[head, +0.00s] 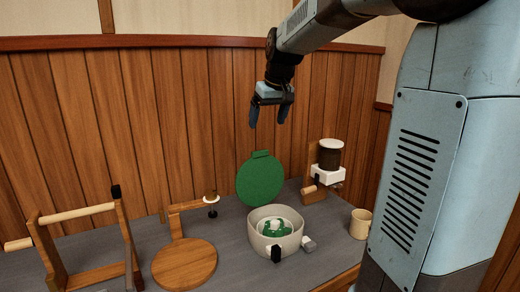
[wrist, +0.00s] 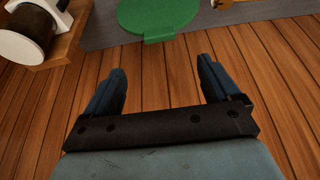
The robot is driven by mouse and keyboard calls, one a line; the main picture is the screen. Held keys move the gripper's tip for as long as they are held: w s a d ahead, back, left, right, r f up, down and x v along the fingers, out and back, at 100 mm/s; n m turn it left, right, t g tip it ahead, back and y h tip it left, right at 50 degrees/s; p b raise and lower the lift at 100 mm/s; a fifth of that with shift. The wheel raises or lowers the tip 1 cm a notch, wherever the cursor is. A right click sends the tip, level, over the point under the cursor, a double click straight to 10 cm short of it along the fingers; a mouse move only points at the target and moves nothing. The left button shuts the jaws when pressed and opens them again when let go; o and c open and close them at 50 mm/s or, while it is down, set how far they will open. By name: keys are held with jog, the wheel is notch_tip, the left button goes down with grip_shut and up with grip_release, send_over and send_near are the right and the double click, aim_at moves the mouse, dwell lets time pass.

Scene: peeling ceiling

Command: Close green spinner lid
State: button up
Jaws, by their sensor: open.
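The green lid (head: 260,179) is a round disc with a small tab at its top. It stands raised, nearly upright, at the back of the white spinner bowl (head: 262,238). Green and white parts show inside the open bowl. My gripper (head: 268,117) is open and empty, pointing down in the air above the lid and apart from it. In the wrist view the green lid (wrist: 160,16) shows at the top, its tab toward me, beyond the open fingers of my gripper (wrist: 161,80). The bowl is not clearly seen there.
A beige mug (head: 360,223) stands right of the bowl. Left are a round wooden board (head: 185,264) with an arm and a wooden frame (head: 80,245). A plank wall (head: 150,120) is behind.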

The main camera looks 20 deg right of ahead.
aim_at(260, 151)
jog(key=x, duration=1.2)
jog(key=shift+c, duration=0.2)
jog(key=c, duration=1.5)
jog(key=shift+a, duration=0.1)
